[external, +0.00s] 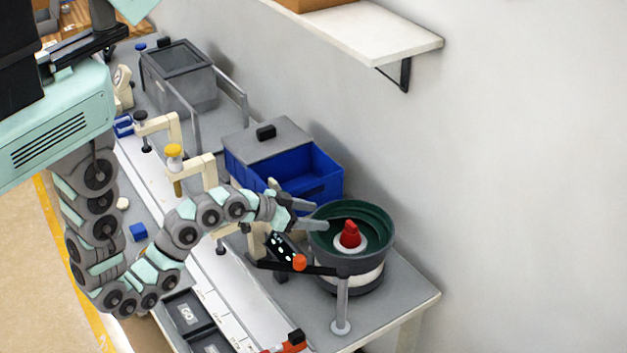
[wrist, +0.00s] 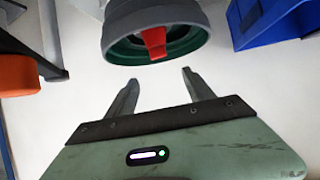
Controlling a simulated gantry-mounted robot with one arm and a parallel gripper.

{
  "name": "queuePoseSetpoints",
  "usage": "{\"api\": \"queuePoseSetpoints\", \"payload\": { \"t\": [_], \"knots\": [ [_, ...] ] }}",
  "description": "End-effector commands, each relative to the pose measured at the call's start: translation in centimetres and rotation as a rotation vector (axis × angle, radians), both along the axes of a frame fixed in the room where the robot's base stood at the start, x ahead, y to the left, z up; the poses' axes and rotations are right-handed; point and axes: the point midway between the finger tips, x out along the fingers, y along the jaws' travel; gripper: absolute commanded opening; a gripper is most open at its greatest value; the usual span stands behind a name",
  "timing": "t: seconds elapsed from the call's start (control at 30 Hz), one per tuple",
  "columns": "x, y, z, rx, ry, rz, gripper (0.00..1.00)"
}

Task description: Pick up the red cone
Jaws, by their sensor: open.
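The red cone (external: 350,234) stands in the middle of the green-lined bowl feeder (external: 384,222) in the external view. In the wrist view the red cone (wrist: 154,42) shows at the top, partly over the rim of the bowl (wrist: 196,50). My gripper (external: 309,214) is at the left side of the bowl, beside the cone and apart from it. In the wrist view my gripper (wrist: 158,80) has its two fingers spread with nothing between them. The fingers point toward the bowl and the cone.
A blue bin (external: 318,186) stands just behind and left of the bowl. An orange knob (external: 299,262) on a dark arm is in front of the bowl. A grey box (external: 190,88) stands farther back. A white shelf (external: 385,38) is on the wall above. The table's right corner is clear.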

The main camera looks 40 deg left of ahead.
Motion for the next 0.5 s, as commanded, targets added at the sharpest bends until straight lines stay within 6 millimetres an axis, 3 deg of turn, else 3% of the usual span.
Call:
{"api": "queuePoseSetpoints", "payload": {
  "t": [0.17,0.5],
  "knots": [
    [0.1,-0.6,-0.7,0.011,0.018,-0.015,0.62],
    [3.5,-2.4,-2.8,0.009,0.018,-0.013,0.62]
  ]
}}
